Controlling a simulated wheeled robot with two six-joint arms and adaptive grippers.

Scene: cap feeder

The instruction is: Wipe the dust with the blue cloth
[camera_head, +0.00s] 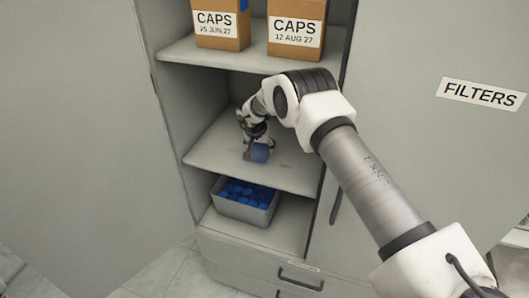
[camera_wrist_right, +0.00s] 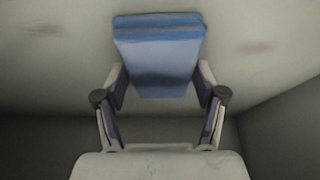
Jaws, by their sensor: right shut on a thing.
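My right gripper (camera_head: 257,147) reaches into the open cabinet, over the middle shelf (camera_head: 210,153). It is shut on the folded blue cloth (camera_head: 260,153), which is at the shelf surface. In the right wrist view the blue cloth (camera_wrist_right: 160,50) sits between the two fingers of the right gripper (camera_wrist_right: 160,82). Faint dark dust smudges (camera_wrist_right: 257,47) show on the pale surface to the right of the cloth, and another smudge (camera_wrist_right: 40,29) lies to its left. My left gripper is not in view.
Two CAPS boxes (camera_head: 220,30) (camera_head: 296,38) stand on the shelf above. A grey bin (camera_head: 240,211) of blue caps is on the level below. A door labelled FILTERS (camera_head: 430,140) is on the right, a plain door panel (camera_head: 80,150) on the left.

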